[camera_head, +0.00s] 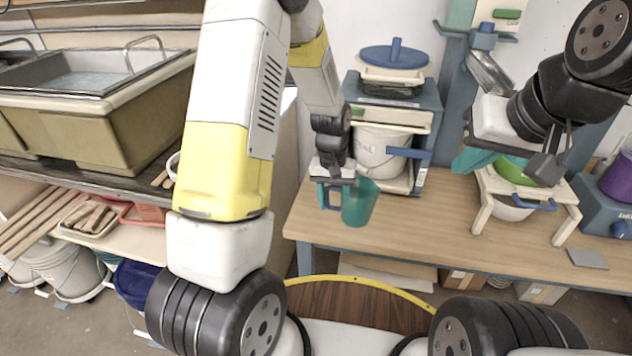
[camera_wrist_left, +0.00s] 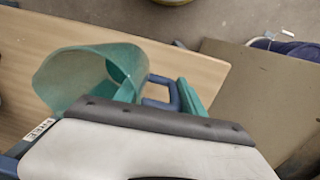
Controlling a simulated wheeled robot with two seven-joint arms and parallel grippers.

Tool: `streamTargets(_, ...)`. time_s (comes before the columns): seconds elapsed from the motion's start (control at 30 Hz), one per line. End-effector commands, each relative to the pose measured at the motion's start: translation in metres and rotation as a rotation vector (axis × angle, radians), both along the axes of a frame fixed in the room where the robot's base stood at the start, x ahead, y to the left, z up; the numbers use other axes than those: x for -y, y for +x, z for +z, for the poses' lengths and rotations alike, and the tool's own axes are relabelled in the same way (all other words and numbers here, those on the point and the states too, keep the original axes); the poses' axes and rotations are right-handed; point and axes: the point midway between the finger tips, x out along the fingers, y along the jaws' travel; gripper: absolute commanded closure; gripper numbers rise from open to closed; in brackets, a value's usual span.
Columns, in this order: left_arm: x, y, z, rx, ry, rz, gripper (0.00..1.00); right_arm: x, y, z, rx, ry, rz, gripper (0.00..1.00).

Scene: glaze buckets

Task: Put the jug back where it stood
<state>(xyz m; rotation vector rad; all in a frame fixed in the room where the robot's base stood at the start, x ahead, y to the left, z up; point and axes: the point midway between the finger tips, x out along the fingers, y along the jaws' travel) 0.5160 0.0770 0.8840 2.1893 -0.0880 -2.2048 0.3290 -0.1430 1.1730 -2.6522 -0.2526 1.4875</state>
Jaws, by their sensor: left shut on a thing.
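The jug (camera_head: 360,205) is teal and see-through, with its wide mouth up. It is over the left front part of the wooden table (camera_head: 430,222); I cannot tell whether its base touches the wood. My left gripper (camera_head: 335,192) is shut on the jug's handle, on the jug's left side. In the left wrist view the jug (camera_wrist_left: 85,78) and its handle (camera_wrist_left: 158,92) show beyond the hand, with a teal finger (camera_wrist_left: 190,97) beside the handle. My right gripper (camera_head: 475,160) is at the right, beside a green bowl; its finger gap is not clear.
A blue-grey rack with a white bucket (camera_head: 380,150) stands behind the jug. A cream stand (camera_head: 485,195) holds the green bowl (camera_head: 518,170). A purple container (camera_head: 618,178) is at far right. The table between rack and stand is clear.

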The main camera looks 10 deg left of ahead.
Motion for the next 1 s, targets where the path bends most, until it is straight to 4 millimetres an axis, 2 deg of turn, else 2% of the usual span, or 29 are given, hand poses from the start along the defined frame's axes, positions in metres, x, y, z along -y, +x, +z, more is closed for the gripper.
streamTargets(0.5, -0.115, 0.046, -0.012, 0.001, 0.000, 0.007, 1.00, 0.000, 0.000, 0.000, 0.000, 0.000, 0.000, 1.00)
streamTargets(0.87, -0.145, 0.058, -0.015, 0.000, 0.000, 0.005, 1.00, 0.000, 0.000, 0.000, 0.000, 0.000, 0.000, 1.00)
streamTargets(1.0, -0.145, 0.057, -0.038, -0.005, -0.001, 0.001, 1.00, 0.000, 0.000, 0.000, 0.000, 0.000, 0.000, 1.00)
